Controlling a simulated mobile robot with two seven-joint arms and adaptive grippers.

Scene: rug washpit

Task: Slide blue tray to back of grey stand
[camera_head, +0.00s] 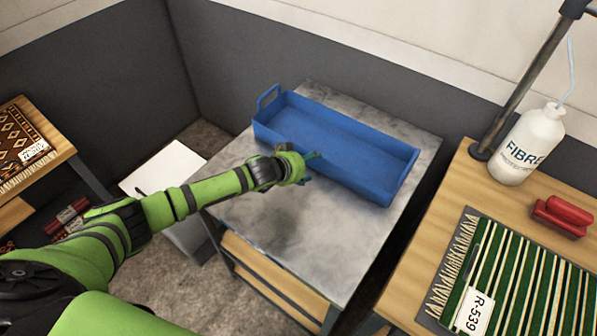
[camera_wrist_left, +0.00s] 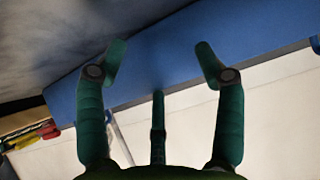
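The blue tray (camera_head: 345,140) lies flat on the grey stand (camera_head: 290,235), toward its back, with an upright handle at its left end. A narrow strip of bare stand top shows behind the tray. My left gripper (camera_head: 310,168) is at the tray's near long side, left of its middle. In the left wrist view the gripper (camera_wrist_left: 160,55) has its fingers spread, with nothing between them, and the tray's blue wall (camera_wrist_left: 190,55) lies beyond the fingertips. I cannot tell whether they touch it. My right gripper is out of view.
The front of the stand top is bare. A dark grey and white wall (camera_head: 400,85) rises behind. At right, a wooden table (camera_head: 475,175) holds a white bottle (camera_head: 532,145), a red object (camera_head: 562,215) and a green striped rug (camera_head: 530,285). A white box (camera_head: 165,172) stands left.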

